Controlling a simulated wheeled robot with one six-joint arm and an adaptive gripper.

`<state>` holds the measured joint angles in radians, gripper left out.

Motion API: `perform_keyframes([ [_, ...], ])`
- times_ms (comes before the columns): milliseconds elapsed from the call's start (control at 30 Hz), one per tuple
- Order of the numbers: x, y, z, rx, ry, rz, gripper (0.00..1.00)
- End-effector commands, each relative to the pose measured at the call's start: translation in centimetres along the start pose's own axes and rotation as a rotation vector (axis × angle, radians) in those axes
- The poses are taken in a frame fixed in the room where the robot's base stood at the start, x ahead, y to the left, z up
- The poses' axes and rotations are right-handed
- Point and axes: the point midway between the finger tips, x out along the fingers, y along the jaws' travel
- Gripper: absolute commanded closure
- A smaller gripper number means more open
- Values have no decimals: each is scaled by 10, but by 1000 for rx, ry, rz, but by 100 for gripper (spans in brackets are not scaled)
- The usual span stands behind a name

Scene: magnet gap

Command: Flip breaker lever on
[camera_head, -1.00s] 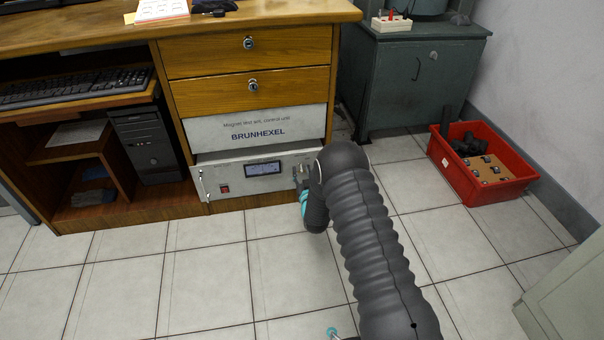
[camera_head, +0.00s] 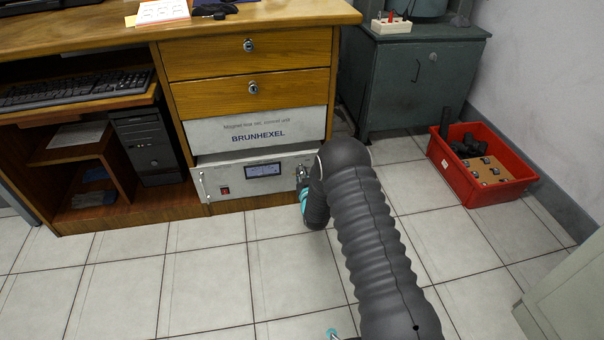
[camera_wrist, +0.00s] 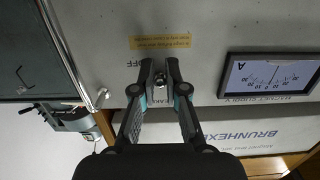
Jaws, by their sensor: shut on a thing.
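The breaker lever (camera_wrist: 160,78) is a small metal stub on the grey panel of the magnet supply unit (camera_head: 230,184). In the wrist view, my gripper (camera_wrist: 160,74) is shut on it, with a fingertip on each side. The lever's lower part is hidden between the fingers. The word OFF is printed beside the fingers, and a yellow label strip (camera_wrist: 160,42) lies above them in the wrist view. In the head view, my gripper (camera_head: 301,181) is at the unit's right end, largely hidden by my arm.
An analog meter (camera_wrist: 268,76) is on the panel beside the gripper. The wooden desk's drawers (camera_head: 248,88) are above. A red crate (camera_head: 475,195) with dark parts stands at right. The tiled floor in front is clear.

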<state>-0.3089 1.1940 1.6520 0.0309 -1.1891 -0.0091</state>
Motion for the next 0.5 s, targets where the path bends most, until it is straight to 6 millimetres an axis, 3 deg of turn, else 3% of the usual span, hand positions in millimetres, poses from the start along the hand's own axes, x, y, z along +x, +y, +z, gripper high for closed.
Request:
perform_keyframes([
  [500, -2, 0, -20, 1, -424, 1, 100],
])
